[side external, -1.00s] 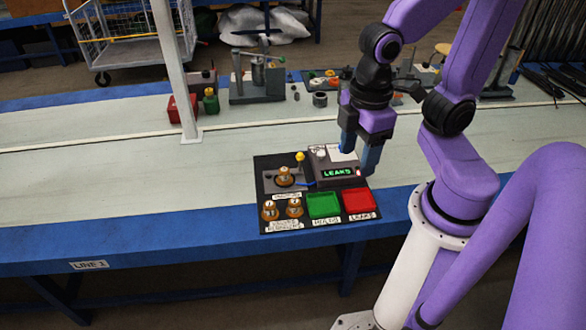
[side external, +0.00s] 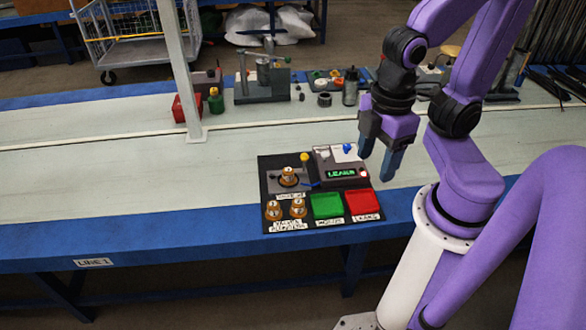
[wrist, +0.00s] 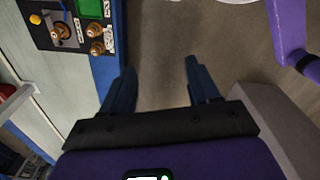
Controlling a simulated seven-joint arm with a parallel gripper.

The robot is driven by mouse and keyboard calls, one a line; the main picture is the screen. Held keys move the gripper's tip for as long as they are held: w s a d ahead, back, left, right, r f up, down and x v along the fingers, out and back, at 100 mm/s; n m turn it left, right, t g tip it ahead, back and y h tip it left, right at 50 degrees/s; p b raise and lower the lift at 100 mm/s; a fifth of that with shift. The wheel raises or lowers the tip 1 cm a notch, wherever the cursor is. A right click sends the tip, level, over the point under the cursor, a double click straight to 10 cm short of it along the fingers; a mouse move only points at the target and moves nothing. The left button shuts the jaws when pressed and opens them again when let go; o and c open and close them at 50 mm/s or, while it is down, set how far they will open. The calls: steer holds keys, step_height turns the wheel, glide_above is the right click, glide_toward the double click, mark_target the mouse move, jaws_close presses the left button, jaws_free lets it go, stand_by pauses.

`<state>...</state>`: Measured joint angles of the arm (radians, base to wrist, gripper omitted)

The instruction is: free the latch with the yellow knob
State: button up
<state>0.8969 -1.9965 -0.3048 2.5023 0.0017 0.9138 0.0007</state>
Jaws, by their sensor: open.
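The yellow knob (side external: 304,158) of the latch stands up from a grey plate on the black station board, beside a brass fitting (side external: 288,176) seated there. In the wrist view the yellow knob (wrist: 35,19) shows at the upper left, with the brass fitting (wrist: 60,31) next to it. My gripper (side external: 378,164) is open and empty. It hangs above and to the right of the tester box, well apart from the knob. In the wrist view my gripper's blue fingers (wrist: 158,85) are spread over bare floor. The latch's lower part is too small to make out.
A grey tester box (side external: 340,166) with a green "LEAKS" display sits behind the green tray (side external: 326,205) and red tray (side external: 362,203). Two brass fittings (side external: 285,209) stand at the board's front left. A pale post (side external: 180,75) rises behind. The bench left of the board is clear.

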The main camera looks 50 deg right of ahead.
steer(key=shift+c, duration=0.4)
steer(key=w+d+f+m, duration=0.1)
steer(key=w+f+m, duration=0.15)
steer(key=w, duration=0.55)
steer(key=w+d+f+m, duration=0.15)
steer(key=w+m, duration=0.25)
steer(key=w, duration=0.4)
steer(key=w+d+f+m, duration=0.1)
steer(key=w+f+m, duration=0.25)
steer(key=w, duration=0.35)
steer(key=m, duration=0.9)
glide_above(304, 156)
step_height(304, 156, down, 13)
steer(key=f, duration=1.7)
steer(key=shift+w+d, duration=0.15)
steer(key=shift+d, duration=0.25)
jaws_close()
